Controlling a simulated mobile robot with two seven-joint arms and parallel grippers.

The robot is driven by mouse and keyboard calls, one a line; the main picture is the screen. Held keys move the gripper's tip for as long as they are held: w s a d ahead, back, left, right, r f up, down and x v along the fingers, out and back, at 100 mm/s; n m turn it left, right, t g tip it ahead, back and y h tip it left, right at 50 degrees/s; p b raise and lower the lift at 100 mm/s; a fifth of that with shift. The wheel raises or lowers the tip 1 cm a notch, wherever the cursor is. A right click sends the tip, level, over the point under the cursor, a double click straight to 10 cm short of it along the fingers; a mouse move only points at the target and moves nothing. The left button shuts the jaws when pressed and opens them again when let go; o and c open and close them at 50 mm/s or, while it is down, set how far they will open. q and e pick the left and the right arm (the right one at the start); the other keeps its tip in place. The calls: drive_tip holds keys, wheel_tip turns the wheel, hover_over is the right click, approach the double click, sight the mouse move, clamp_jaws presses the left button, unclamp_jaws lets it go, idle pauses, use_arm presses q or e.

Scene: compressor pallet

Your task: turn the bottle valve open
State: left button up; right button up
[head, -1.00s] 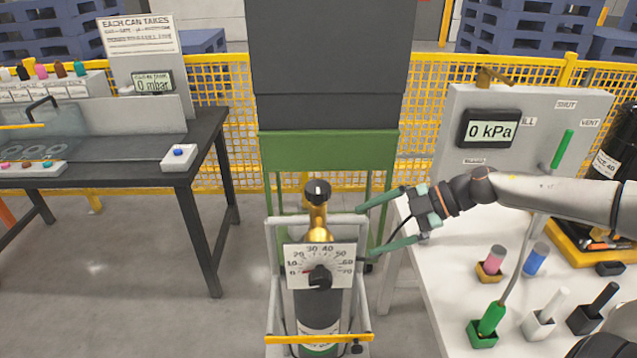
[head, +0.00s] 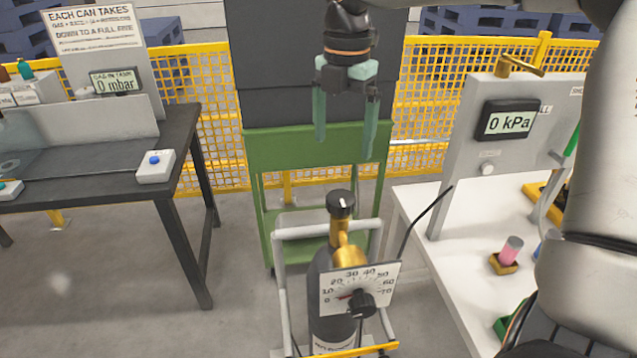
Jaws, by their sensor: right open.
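The gas bottle (head: 327,284) stands upright in a grey-framed trolley (head: 291,232). On its top is a black valve knob (head: 341,203) on a brass valve body (head: 341,233). A dial plate (head: 375,277) with a black knob (head: 361,303) sits at the bottle's front, its pointer near the low end. My right gripper (head: 343,145) is open and empty, fingers pointing down, above the valve knob and apart from it. My left gripper is not in view.
A green cart (head: 290,150) with a dark box stands behind the bottle. A white bench (head: 418,212) with a gauge panel reading 0 kPa (head: 508,121) is on the right. A dark table (head: 120,190) is on the left. My arm covers the right side.

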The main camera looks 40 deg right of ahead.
sight(341, 198)
wheel_tip(341, 198, down, 12)
drive_tip(key=shift+s+f+p, duration=0.15)
drive_tip(key=shift+f+p, duration=0.1)
drive_tip(key=shift+p, duration=0.35)
drive_tip(key=shift+d, duration=0.1)
drive_tip(key=c, duration=1.4)
